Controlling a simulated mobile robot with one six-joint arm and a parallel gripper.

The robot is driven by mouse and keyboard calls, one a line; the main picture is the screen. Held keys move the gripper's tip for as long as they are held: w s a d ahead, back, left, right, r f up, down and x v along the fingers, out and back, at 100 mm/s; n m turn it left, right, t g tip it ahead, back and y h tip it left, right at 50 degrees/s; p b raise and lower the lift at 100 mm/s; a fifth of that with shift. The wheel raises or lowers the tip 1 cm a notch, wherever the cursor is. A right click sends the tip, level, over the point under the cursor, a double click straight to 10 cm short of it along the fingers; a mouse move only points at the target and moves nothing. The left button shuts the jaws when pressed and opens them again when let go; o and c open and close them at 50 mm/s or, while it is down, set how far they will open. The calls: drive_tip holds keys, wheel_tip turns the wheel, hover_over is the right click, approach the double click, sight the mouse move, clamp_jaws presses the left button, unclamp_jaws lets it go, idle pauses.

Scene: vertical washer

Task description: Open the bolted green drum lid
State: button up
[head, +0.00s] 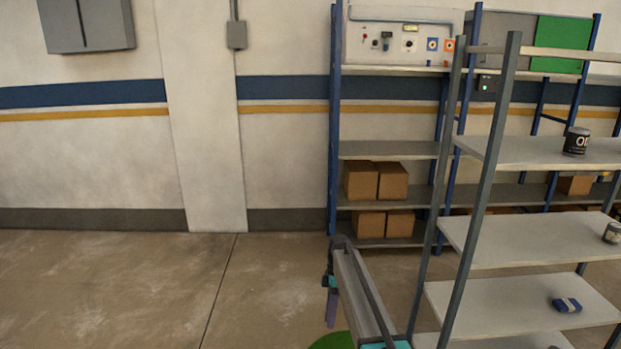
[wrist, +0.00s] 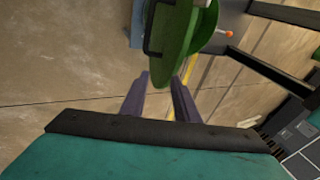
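In the wrist view a green lid (wrist: 181,50) shows at the top centre as a rounded disc with a dark bar handle (wrist: 150,48) on its left side. More green, a part of the drum (wrist: 207,22), shows just right of it. A small orange-tipped part (wrist: 226,33) sticks out on the right. I cannot make out the bolts. In the head view my gripper (head: 331,308) points down above a green rounded top (head: 332,341), mostly cut off by the bottom edge.
In the head view a grey shelf rack (head: 520,290) with cans and a blue item stands close on the right of my arm. A blue-framed rack with cardboard boxes (head: 376,181) stands against the wall. The concrete floor (head: 110,285) on the left is clear.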

drive_tip(key=s+a+f+m+t+y+b, duration=0.2)
drive_tip(key=s+a+f+m+t+b, duration=0.1)
drive_tip(key=s+a+f, duration=0.55)
drive_tip(key=s+a+f+m+t+y+b, duration=0.1)
drive_tip(key=s+a+f+m+t+b, duration=0.15)
drive_tip(key=s+a+f, duration=0.6)
drive_tip(key=s+d+f+m+g+h, duration=0.2)
drive_tip(key=s+d+f+m, duration=0.6)
drive_tip(key=s+d, duration=0.45)
drive_tip(key=s+d+f+m+g+h+p, duration=0.1)
drive_tip(key=s+d+f+m+g, duration=0.1)
drive_tip(key=s+d, duration=0.5)
drive_tip(key=s+d+f+m+g+h+p, duration=0.1)
drive_tip(key=s+d+f+m, duration=0.2)
drive_tip(key=s+d, duration=0.5)
drive_tip(key=s, duration=0.5)
drive_tip(key=shift+s+f+g, duration=0.15)
drive_tip(key=shift+s+g, duration=0.2)
drive_tip(key=shift+w, duration=0.1)
